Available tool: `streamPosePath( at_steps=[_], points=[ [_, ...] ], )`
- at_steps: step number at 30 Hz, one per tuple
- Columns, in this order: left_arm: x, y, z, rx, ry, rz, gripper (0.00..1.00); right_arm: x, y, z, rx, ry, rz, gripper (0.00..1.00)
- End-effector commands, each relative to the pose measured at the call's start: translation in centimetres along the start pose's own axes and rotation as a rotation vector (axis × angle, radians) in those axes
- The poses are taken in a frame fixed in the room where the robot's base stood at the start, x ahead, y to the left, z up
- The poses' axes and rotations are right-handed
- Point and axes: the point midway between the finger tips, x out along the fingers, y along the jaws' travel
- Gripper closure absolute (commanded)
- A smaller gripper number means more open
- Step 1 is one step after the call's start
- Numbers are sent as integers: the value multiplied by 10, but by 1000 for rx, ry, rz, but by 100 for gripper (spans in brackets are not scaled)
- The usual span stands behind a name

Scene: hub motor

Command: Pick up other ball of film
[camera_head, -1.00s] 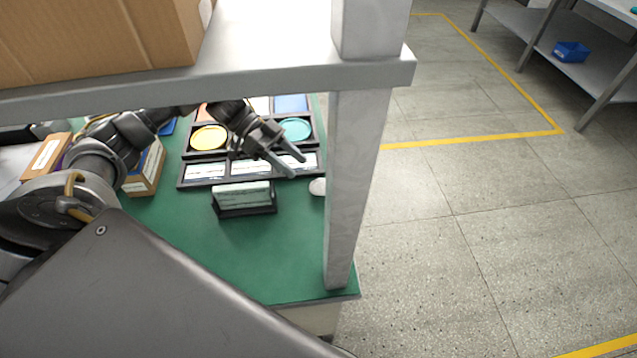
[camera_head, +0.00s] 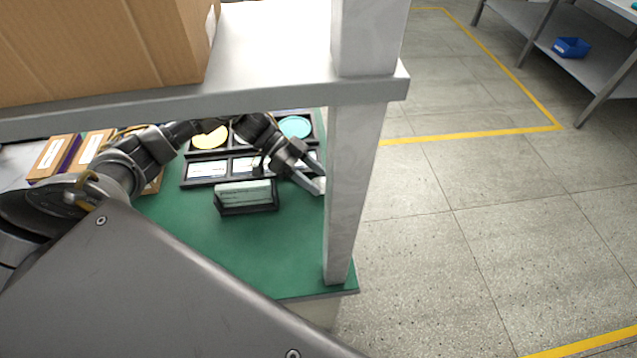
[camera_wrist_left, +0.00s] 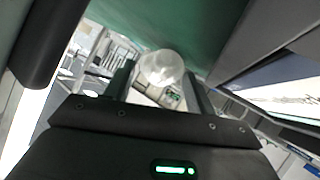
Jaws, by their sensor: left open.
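The ball of film is a small whitish, translucent ball. In the head view the ball (camera_head: 320,185) is at the right edge of the green table, beside the grey post and mostly hidden by my left fingers. In the left wrist view the ball (camera_wrist_left: 160,68) appears between the two fingertips. My left gripper (camera_head: 317,178) is open and reaches down around the ball; I cannot tell whether the fingers touch it. It also shows in the left wrist view (camera_wrist_left: 158,88). My right gripper is not in view.
A grey post (camera_head: 352,190) stands close right of the gripper, under a shelf (camera_head: 270,50) with a cardboard box (camera_head: 100,45). A dark tray (camera_head: 190,182) with compartments and a small card holder (camera_head: 247,209) are to the left. The front of the green table (camera_head: 235,255) is clear.

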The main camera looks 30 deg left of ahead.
Motion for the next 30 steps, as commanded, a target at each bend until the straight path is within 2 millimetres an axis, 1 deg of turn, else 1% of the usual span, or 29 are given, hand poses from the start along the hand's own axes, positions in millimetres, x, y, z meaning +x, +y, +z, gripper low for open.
streamPosePath(
  at_steps=[1, 6, 8, 19, 23, 26, 29, 30],
  points=[
    [0, 0, 0, 0, 0, 0, 49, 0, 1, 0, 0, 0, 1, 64],
    [0, 0, 0, 0, 0, 0, 71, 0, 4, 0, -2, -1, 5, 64],
    [0, 0, 0, 0, 0, 0, 77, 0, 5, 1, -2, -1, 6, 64],
    [-1, 0, 0, 0, 0, 0, 79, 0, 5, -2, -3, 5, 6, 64],
    [-3, 1, -4, 1, 0, 0, 79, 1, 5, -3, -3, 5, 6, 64],
    [-7, 4, -12, 3, -1, 0, 79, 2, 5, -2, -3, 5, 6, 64],
    [-16, 10, -26, 6, -1, -2, 79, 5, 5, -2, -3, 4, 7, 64],
    [-21, 4, -34, 6, 2, -4, 79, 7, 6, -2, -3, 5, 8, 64]
  ],
)
